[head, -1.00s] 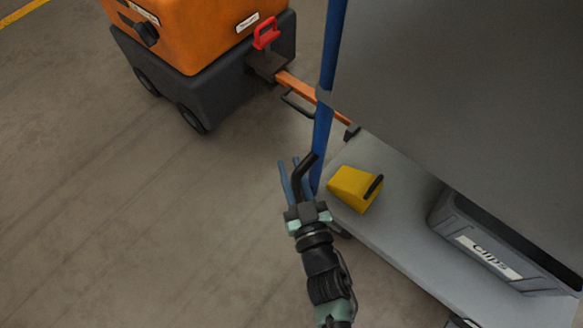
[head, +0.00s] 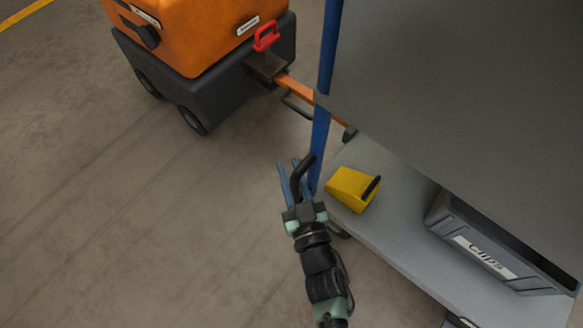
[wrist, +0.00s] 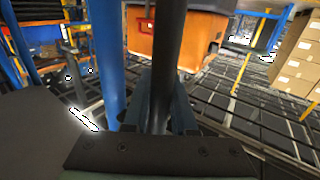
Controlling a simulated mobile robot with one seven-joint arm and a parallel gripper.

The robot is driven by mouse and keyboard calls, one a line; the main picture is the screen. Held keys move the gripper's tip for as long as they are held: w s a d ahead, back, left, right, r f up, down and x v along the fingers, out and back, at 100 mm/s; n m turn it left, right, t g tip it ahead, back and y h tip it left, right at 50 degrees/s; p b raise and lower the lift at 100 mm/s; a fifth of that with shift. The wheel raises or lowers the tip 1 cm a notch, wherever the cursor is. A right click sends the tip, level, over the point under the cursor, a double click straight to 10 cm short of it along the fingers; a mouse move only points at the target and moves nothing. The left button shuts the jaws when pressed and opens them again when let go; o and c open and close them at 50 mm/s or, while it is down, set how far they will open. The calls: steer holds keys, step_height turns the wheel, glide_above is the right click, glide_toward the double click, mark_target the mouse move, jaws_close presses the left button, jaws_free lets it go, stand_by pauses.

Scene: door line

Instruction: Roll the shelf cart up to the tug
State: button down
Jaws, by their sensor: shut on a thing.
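The shelf cart has grey shelves (head: 455,90) and a blue corner post (head: 320,145) in the right half of the head view. My gripper (head: 293,180) is shut on the cart's black handle (head: 304,169) beside this post. The wrist view shows the handle (wrist: 168,60) upright between my fingers. The orange tug (head: 195,30) with a dark base stands at the upper left. Its hitch block (head: 264,68) carries a red-handled pin (head: 267,38). An orange drawbar (head: 293,87) runs from the cart to the hitch block; I cannot tell whether it is seated inside.
A yellow wedge (head: 352,188) and a grey bin marked Clips (head: 485,255) sit on the lower shelf. Open floor (head: 120,220) lies left of the cart. The wrist view shows stacked cartons (wrist: 297,60) at the right.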

steer(key=c, duration=0.7)
jaws_free()
steer(key=shift+a, duration=0.1)
steer(key=shift+c, duration=0.2)
steer(key=p+v, duration=0.4)
steer(key=v, duration=0.9)
steer(key=shift+p, duration=0.35)
